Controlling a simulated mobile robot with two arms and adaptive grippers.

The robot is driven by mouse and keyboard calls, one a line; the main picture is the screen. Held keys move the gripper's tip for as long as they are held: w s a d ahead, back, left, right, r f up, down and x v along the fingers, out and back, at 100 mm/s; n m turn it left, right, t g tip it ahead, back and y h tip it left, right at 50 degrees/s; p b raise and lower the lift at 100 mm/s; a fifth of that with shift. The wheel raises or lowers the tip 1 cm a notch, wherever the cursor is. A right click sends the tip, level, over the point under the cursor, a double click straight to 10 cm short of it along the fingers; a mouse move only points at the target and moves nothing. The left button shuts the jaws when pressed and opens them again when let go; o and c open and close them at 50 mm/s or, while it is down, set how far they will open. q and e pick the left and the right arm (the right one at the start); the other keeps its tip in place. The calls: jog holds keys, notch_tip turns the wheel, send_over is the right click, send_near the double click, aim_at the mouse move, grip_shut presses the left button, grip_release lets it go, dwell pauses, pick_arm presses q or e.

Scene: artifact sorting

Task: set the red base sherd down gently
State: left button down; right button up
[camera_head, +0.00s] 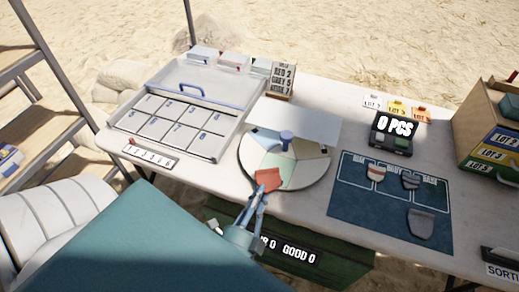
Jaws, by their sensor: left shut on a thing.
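The red base sherd (268,179) is a small flat red piece at the front left of the round sectioned turntable (318,171). My left gripper (262,191) is shut on its near edge. The sherd is over the turntable's front edge; I cannot tell whether it touches the surface. My right gripper is not in view.
A white compartment tray (222,147) stands left of the turntable. A blue mat (350,210) with several sherds lies to the right, below a black counter (392,131) reading "0 PCS". A card stand (281,81) stands behind. Crates (490,150) stand at the far right.

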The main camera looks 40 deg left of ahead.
pick_arm(q)
jog(key=shift+f, duration=0.2)
jog(key=c, duration=1.8)
grip_release()
jog(key=shift+o, duration=0.2)
